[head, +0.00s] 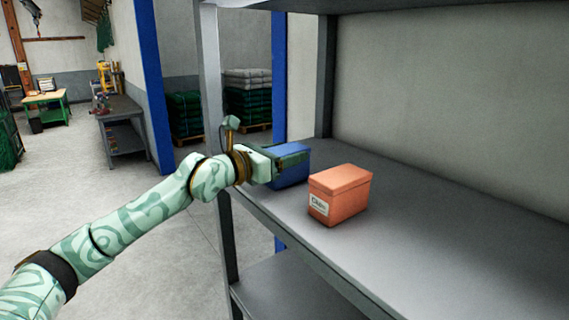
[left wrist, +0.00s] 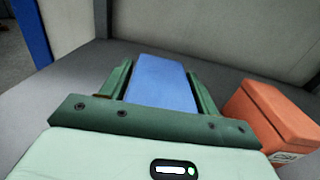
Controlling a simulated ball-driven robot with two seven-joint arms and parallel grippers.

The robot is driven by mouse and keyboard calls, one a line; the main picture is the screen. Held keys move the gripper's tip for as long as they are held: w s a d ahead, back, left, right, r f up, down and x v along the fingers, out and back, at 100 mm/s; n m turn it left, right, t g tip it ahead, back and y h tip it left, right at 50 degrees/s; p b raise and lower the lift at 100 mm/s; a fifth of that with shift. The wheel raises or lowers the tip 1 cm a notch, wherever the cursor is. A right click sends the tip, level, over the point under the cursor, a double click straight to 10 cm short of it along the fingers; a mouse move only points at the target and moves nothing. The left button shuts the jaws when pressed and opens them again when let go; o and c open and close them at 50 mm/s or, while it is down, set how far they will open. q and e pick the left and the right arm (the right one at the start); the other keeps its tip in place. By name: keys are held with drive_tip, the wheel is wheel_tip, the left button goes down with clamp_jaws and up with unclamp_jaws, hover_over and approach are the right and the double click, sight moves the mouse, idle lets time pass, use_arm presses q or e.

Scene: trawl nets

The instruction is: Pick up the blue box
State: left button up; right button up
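The blue box (head: 292,174) stands on the grey shelf (head: 428,243), near its far left end. My left gripper (head: 292,158) reaches it from the left, and its fingers hide part of the box. In the left wrist view, the blue box (left wrist: 162,82) lies between the two green fingers of my left gripper (left wrist: 160,85), one along each side. A narrow dark gap seems to show beside the box, so the fingers look open around it. The box rests on the shelf. My right gripper is not in view.
An orange box (head: 341,194) with a white label stands right of the blue box, close to the right finger in the left wrist view (left wrist: 268,118). A grey post (head: 212,95) rises at the shelf's left front. The shelf's right part is clear.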

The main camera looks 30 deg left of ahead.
use_arm(q)
drive_tip(key=c, duration=0.7)
drive_tip(key=shift+r, duration=0.1)
